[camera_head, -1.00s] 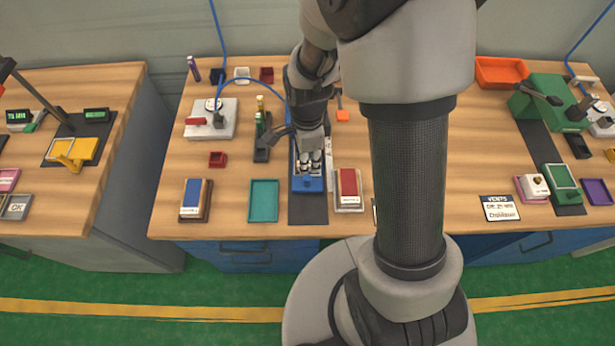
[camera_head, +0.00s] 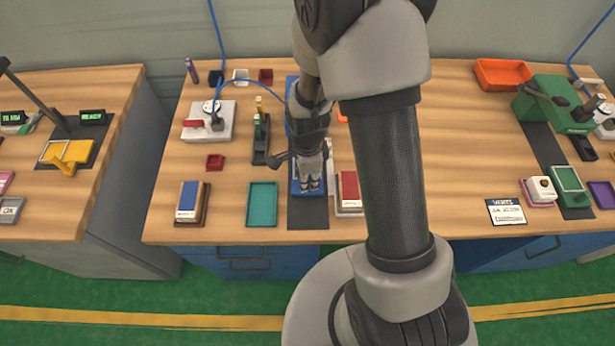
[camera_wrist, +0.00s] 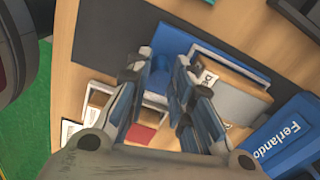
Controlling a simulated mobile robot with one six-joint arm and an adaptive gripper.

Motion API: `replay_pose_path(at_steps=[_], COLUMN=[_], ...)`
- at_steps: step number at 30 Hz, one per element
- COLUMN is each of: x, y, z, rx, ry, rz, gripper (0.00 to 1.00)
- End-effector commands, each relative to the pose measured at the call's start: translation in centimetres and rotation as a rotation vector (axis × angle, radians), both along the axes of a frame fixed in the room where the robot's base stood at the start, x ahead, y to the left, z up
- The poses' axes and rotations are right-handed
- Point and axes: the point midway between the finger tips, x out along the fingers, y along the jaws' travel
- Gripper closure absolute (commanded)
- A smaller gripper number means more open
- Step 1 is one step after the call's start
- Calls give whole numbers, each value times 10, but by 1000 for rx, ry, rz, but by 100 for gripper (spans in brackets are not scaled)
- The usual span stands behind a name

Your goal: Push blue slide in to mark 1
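The blue slide (camera_head: 295,187) lies on a long dark strip (camera_head: 308,211) near the front of the middle bench. In the wrist view its blue body (camera_wrist: 172,38) shows beyond my fingertips. My gripper (camera_head: 311,188) points down over the slide and hides most of it. In the wrist view my gripper (camera_wrist: 163,68) has its two fingers apart, with a blue raised part between the tips. Contact with that part cannot be made out. No mark with the number 1 can be read.
A red-topped block (camera_head: 349,186) stands close at the right of the slide. A teal tray (camera_head: 262,204) and a blue-topped block (camera_head: 189,200) lie at the left. A green-and-black holder (camera_head: 261,140) stands behind left. The bench right of my arm has clear wood.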

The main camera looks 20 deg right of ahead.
Motion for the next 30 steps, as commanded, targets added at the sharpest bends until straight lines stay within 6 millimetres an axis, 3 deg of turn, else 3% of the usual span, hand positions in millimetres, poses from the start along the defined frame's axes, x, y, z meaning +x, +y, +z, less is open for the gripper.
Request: replay_pose_path(at_steps=[8,22,30], x=[0,1,25], y=[0,0,-8], z=[0,0,0], rx=[0,0,0], ry=[0,0,-1], rz=[0,0,0], gripper=[100,100,100])
